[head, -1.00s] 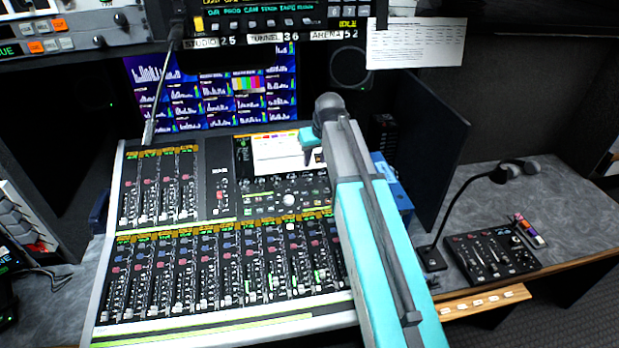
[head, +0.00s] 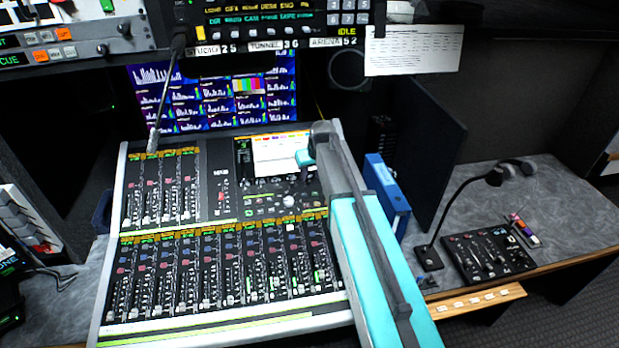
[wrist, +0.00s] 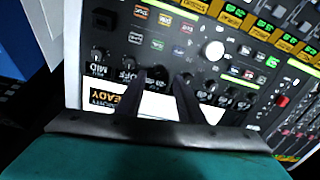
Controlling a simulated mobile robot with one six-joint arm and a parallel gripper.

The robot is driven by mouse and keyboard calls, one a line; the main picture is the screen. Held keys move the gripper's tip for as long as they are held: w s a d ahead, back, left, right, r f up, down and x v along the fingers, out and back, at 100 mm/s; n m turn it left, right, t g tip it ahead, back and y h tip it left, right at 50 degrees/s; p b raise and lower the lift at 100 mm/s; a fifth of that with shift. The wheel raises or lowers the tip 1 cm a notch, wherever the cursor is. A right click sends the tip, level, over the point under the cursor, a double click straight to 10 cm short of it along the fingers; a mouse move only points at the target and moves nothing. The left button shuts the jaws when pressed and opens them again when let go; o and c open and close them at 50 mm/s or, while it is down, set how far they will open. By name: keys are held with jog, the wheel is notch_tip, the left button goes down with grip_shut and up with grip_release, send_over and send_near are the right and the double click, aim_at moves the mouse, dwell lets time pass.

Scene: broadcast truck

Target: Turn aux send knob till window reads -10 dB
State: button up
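The mixing console (head: 222,165) fills the desk's middle in the head view, with a lit screen (head: 282,152) at its upper right and a row of small knobs below it. My gripper (wrist: 160,78) is over this knob area. In the wrist view its two dark fingers are apart, with a dark knob (wrist: 158,73) between or just beyond the tips; I cannot tell if they touch it. A label with READY (wrist: 106,99) shows beside the left finger, upside down. I cannot pick out the aux send knob by its label, nor read any dB value.
A large white knob (wrist: 213,50) and coloured buttons lie right of the fingers in the wrist view. In the head view, a gooseneck microphone (head: 152,140) rises at the console's left. A blue binder (head: 386,190) stands close right of my arm. A small control panel (head: 488,254) lies farther right.

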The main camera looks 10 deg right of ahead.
aim_at(309, 182)
jog(key=shift+p+x, duration=0.7)
jog(key=shift+x, duration=1.4)
grip_shut()
